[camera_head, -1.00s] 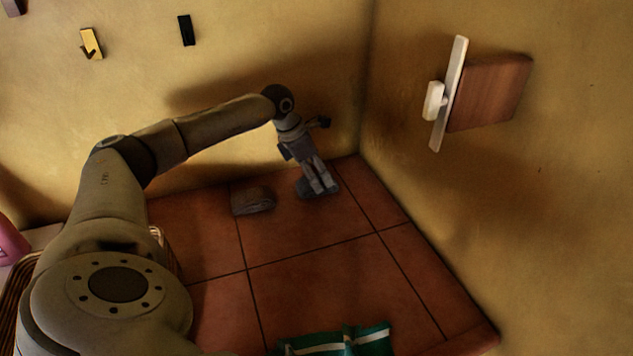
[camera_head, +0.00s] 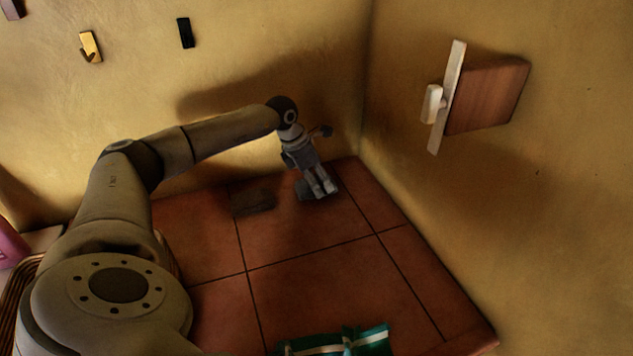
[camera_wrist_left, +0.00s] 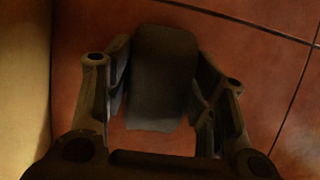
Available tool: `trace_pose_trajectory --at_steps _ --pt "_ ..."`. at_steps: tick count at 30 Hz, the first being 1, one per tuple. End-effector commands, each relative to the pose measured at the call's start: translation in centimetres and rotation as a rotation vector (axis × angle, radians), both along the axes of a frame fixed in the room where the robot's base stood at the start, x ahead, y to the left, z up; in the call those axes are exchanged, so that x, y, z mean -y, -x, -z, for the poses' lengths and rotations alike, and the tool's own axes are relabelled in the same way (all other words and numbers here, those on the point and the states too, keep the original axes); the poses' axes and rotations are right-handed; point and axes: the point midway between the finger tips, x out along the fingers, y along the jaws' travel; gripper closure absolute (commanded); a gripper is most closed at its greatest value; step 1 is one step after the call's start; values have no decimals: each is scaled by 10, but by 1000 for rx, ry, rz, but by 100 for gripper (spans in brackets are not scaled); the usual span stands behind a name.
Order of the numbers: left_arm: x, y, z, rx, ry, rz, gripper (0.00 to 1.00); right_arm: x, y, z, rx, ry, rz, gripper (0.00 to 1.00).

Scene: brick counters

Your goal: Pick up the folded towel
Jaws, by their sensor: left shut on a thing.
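My left gripper (camera_head: 318,190) points down near the back corner of the tiled counter. It is shut on a dark grey folded towel, which shows as a small grey patch (camera_head: 303,189) beside the fingers. In the left wrist view the grey folded towel (camera_wrist_left: 160,80) lies between the two fingers of the left gripper (camera_wrist_left: 160,95), with tile around it. I cannot tell whether it is touching the counter. My right gripper is not in view.
A dark flat thing (camera_head: 253,202) lies in shadow left of the gripper. A green and white striped cloth (camera_head: 340,342) lies at the front edge. Walls stand close behind and right. A wooden block with a white handle (camera_head: 488,95) juts from the right wall. Middle tiles are clear.

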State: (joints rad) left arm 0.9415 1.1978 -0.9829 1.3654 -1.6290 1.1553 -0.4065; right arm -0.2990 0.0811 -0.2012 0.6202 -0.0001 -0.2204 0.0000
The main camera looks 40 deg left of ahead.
Motion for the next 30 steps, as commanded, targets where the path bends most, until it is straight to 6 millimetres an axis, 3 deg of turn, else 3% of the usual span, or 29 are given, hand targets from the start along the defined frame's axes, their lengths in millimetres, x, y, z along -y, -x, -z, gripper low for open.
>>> trace_pose_trajectory --at_steps 8,12,20,30 --pt "0 -1 -13 3 0 1 66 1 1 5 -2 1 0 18" --pt "1 1 -34 5 -1 2 66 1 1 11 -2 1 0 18" --pt "33 37 -90 6 -3 5 66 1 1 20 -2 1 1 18" --pt "77 87 -118 2 -2 2 66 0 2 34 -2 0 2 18"
